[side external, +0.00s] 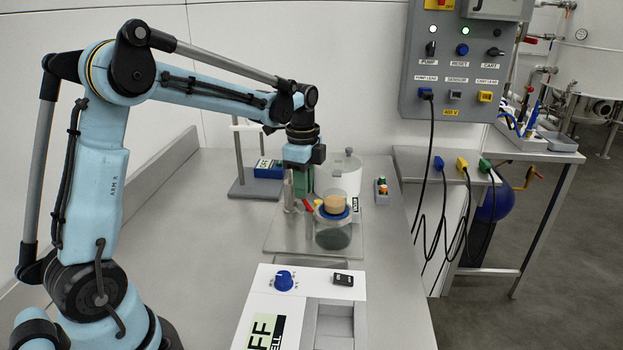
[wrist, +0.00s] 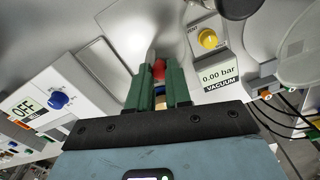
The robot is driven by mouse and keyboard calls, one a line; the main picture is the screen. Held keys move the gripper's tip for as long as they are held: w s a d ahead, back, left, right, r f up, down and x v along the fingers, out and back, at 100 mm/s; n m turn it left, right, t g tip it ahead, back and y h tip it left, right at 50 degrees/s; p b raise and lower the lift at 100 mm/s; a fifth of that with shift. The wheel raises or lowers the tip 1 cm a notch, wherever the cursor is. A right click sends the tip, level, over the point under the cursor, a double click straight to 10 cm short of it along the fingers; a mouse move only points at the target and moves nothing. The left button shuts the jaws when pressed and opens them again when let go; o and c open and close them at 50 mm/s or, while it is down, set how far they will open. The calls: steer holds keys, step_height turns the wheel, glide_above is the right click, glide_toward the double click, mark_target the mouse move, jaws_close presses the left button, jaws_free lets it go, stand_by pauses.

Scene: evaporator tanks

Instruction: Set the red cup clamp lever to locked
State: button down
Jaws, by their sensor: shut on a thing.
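The red clamp lever (side external: 308,205) shows as a small red piece at the left side of a clear cup (side external: 333,238), which has a blue ring and a tan top. In the wrist view the red lever end (wrist: 158,69) sits between the green fingers of my gripper (wrist: 160,78). In the side view my gripper (side external: 299,204) points down beside the cup, shut on the lever. The fingers hide part of the lever, and I cannot tell its exact angle.
A white tank (side external: 340,170) stands close behind the cup; its vacuum label (wrist: 220,79) reads 0.00 bar. A white box with a blue knob (side external: 284,280) stands in front. A stand (side external: 250,187) is behind left. The bench at left is clear.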

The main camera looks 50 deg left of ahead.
steer(key=shift+s+d+n, duration=0.1)
steer(key=shift+s+n, duration=0.4)
steer(key=shift+n, duration=1.55)
steer(key=shift+s+d+n, duration=0.15)
steer(key=shift+s+n, duration=0.35)
steer(key=shift+n, duration=1.5)
steer(key=shift+s+d+n, duration=0.1)
steer(key=shift+s+n, duration=0.4)
steer(key=shift+n, duration=1.55)
steer(key=c, duration=1.1)
jaws_free()
steer(key=shift+o, duration=0.2)
step_height(320, 180, up, 12)
